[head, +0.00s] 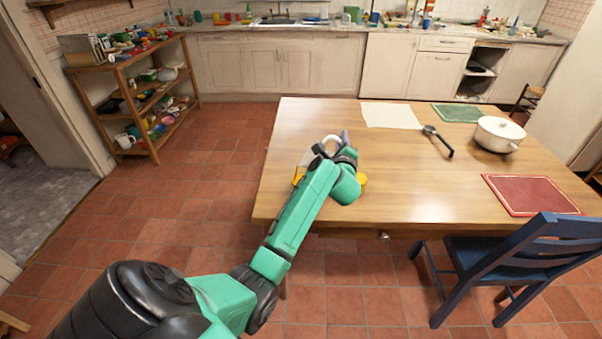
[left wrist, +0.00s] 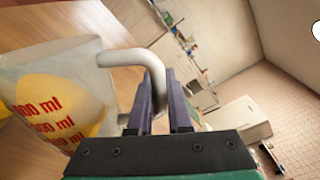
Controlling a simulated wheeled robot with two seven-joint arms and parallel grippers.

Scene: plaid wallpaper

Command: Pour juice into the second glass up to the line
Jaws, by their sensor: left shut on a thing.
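A clear measuring jug (left wrist: 50,75) with red ml marks and a white handle (left wrist: 140,60) fills the left of the left wrist view. Yellow juice (left wrist: 40,92) is inside it. My left gripper (left wrist: 162,95) is shut on the handle. In the head view the left gripper (head: 343,140) is over the near left part of the table, and my wrist hides most of the jug. Part of the white handle (head: 329,140) shows there. Yellow patches (head: 362,180) show on both sides of my wrist. I cannot make out any glass. My right gripper is not in view.
The wooden table (head: 400,190) also bears a white pot (head: 498,134), a black-handled utensil (head: 438,140), a red mat (head: 531,195), a green mat (head: 457,113) and a pale sheet (head: 390,115). A blue chair (head: 520,265) stands at the near right. The table's middle is clear.

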